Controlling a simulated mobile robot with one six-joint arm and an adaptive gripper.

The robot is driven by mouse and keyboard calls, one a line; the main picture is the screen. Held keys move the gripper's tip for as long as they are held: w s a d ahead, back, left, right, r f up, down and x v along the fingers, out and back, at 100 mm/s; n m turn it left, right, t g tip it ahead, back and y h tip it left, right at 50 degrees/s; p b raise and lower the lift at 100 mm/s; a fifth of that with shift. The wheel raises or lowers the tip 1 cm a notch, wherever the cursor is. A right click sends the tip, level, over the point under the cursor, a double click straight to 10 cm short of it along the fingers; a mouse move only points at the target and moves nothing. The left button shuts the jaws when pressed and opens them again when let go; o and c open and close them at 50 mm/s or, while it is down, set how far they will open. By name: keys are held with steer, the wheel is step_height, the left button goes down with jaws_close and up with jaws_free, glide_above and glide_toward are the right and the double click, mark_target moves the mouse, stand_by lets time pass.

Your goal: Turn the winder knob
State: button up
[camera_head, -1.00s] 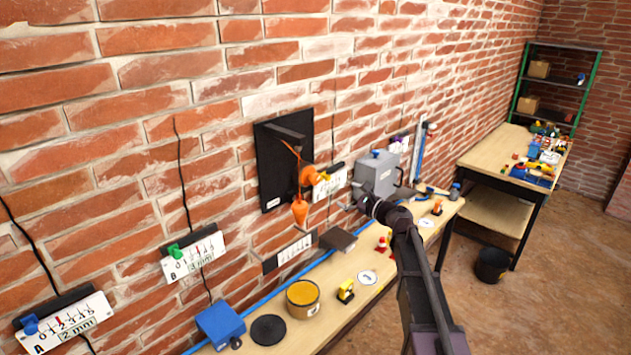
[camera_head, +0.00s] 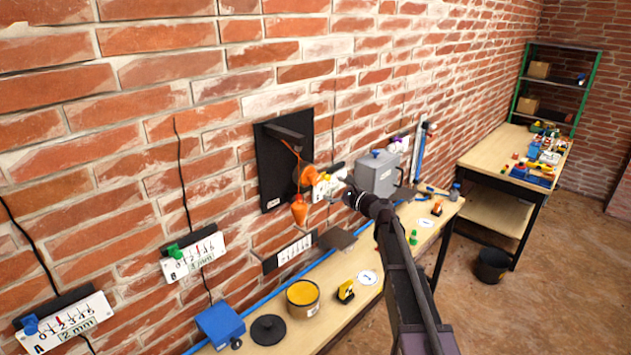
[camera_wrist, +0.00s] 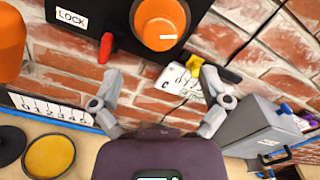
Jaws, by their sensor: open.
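The winder knob is a round orange disc (camera_wrist: 158,22) on a black wall panel, at the top middle of the wrist view. In the head view the orange knob (camera_head: 307,177) sticks out from the black panel (camera_head: 268,170). A red lever (camera_wrist: 105,47) is left of the knob, beneath a LOCK label (camera_wrist: 71,18). My gripper (camera_wrist: 163,80) is open and empty, its two fingers spread below the knob and apart from it. It also shows in the head view (camera_head: 337,190), right of the knob. An orange plumb bob (camera_head: 299,211) hangs from a cord.
A scale card (camera_wrist: 176,80) with a yellow pointer (camera_wrist: 199,71) is behind the fingers on the brick wall. A grey box (camera_head: 374,175) is at the right. The bench below holds a yellow-filled tub (camera_head: 303,294), a black disc (camera_head: 268,329) and a blue box (camera_head: 220,322).

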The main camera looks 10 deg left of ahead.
mark_target(317, 180)
steer(key=x, duration=0.8)
